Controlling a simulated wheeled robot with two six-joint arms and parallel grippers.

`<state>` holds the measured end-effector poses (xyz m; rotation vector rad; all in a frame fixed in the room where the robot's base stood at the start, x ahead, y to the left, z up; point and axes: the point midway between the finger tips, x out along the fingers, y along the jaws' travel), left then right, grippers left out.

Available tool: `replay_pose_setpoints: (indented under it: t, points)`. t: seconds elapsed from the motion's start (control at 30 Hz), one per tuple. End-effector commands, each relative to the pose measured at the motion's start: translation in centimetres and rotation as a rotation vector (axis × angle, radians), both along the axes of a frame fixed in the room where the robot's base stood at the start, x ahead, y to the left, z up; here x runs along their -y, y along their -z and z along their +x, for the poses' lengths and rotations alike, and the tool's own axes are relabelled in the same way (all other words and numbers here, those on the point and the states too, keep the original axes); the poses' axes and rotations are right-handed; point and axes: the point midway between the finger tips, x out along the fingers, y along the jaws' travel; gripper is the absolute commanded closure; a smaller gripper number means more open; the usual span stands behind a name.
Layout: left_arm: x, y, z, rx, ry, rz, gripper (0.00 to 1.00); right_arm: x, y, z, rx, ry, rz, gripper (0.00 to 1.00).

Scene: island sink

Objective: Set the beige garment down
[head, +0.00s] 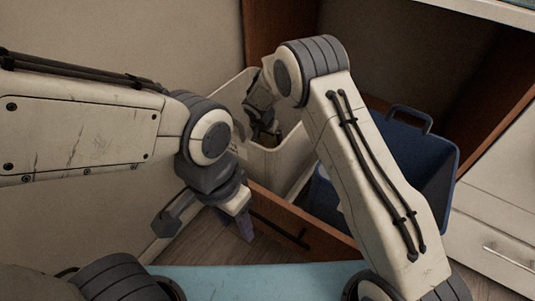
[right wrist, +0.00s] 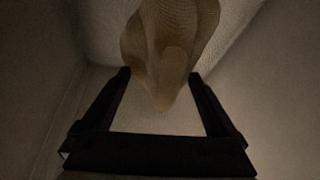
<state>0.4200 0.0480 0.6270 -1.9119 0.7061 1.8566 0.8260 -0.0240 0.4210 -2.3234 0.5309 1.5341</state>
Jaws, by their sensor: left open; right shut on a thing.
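The beige garment (right wrist: 165,45) hangs in folds at the fingertips of my right gripper (right wrist: 160,75) in the right wrist view. The right gripper is shut on it, with the fingers some way apart around the bunched cloth. In the head view my right gripper (head: 263,125) reaches down into a tall off-white bin (head: 280,160). There the garment is mostly hidden by the gripper and the bin wall. My left gripper (head: 205,222) is open and empty, with its fingers spread, to the left of the wooden drawer front.
A dark blue bin (head: 440,165) with a raised handle stands right of the off-white bin. A wooden drawer front (head: 290,222) with a dark handle stands before both bins. A pale blue surface (head: 250,281) lies at the bottom. White drawers (head: 490,235) are at right.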

Motion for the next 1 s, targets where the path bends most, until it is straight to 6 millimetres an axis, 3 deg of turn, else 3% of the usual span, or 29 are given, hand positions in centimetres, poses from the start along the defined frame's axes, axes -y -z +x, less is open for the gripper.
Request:
replay_pose_setpoints:
  t: [0.37,0.77,0.8,1.0]
  points:
    - [0.0,2.4,0.0,0.000,0.000,0.000,0.50,0.0,5.3,0.0,0.001,-0.001,0.000,0.67]
    - [0.0,2.7,0.0,0.000,0.000,0.000,0.50,0.0,5.7,0.0,0.001,0.000,0.000,0.67]
    - [0.0,2.5,0.0,0.000,0.000,0.000,0.50,0.0,5.5,0.0,0.001,0.000,0.000,0.00]
    - [0.0,2.5,0.0,0.000,0.000,0.000,0.50,0.0,5.5,0.0,0.001,0.000,0.000,0.00]
